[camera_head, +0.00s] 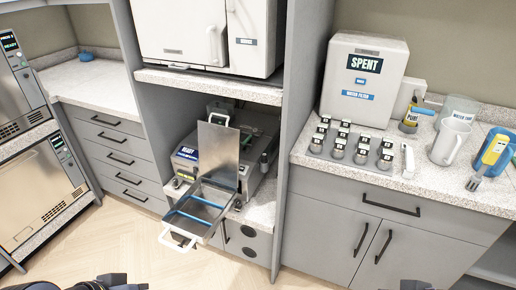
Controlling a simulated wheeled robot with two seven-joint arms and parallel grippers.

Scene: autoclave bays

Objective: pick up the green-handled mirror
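I cannot make out a green-handled mirror anywhere in the camera_head view. An open metal tray (187,224) sticks out from a device in the middle bay, with long blue pieces lying across it and a white handle at its front. A flat metal lid (218,150) stands upright behind the tray. A dark part of my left arm (105,283) shows at the bottom left edge, and a small dark part of my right arm (415,285) shows at the bottom right. Both are cut off by the frame, so their fingers cannot be read. Neither touches anything visible.
The right counter (310,160) holds a white SPENT box (335,85), several dark-topped jars (340,147), a white jug (450,142) and a yellow-blue item (492,152). Cabinets stand below. A steel autoclave (45,180) stands at left. The floor (110,235) in front is clear.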

